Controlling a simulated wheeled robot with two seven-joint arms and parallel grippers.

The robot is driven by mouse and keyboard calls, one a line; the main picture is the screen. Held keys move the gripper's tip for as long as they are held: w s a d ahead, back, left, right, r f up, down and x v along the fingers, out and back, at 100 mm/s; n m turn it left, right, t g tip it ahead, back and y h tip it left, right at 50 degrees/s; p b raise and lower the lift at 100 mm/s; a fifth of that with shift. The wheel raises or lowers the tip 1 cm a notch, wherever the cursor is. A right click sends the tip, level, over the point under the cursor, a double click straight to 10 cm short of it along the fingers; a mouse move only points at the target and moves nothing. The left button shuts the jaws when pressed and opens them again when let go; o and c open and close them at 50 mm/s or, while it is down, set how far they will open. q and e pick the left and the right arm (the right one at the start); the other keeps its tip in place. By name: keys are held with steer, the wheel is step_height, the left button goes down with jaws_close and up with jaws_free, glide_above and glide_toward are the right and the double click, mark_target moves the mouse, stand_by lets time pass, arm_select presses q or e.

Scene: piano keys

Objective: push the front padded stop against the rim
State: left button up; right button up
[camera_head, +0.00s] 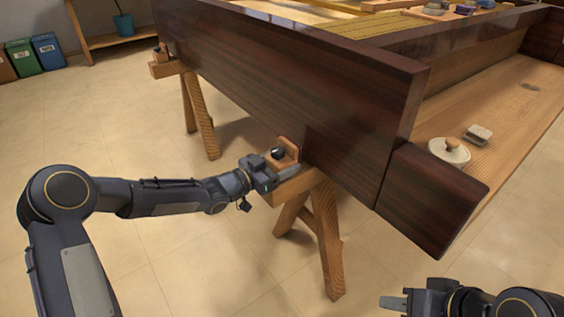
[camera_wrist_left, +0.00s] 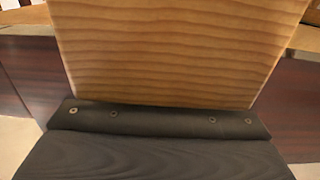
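The front padded stop (camera_head: 289,148) is a small wooden block with a black knob, on top of the near trestle (camera_head: 325,215), beside the dark wooden rim (camera_head: 300,85). My left gripper (camera_head: 286,172) is at this stop, low on its near side. Its fingers are too small to tell whether they are open or shut. In the left wrist view a pale wooden face (camera_wrist_left: 180,50) fills the middle, with a dark riveted strip (camera_wrist_left: 160,119) across its lower edge. Any gap between stop and rim cannot be made out. My right gripper (camera_head: 393,302) is at the bottom right, away from the rim.
A second trestle (camera_head: 198,110) with a similar stop (camera_head: 160,55) stands further back. A round lidded wooden piece (camera_head: 450,151) and a small block (camera_head: 478,134) lie on the wooden board at right. Bins (camera_head: 48,50) stand far left. The floor at left is clear.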

mark_target(271, 167)
arm_select(q)
steer(key=c, duration=0.8)
steer(key=shift+x, duration=1.6)
steer(key=o, duration=1.4)
steer(key=shift+s+a, duration=0.1)
steer(key=p+v, duration=0.2)
steer(key=v, duration=0.4)
steer(key=shift+a+r, duration=0.1)
steer(key=shift+s+a, duration=0.5)
steer(key=shift+a, duration=0.05)
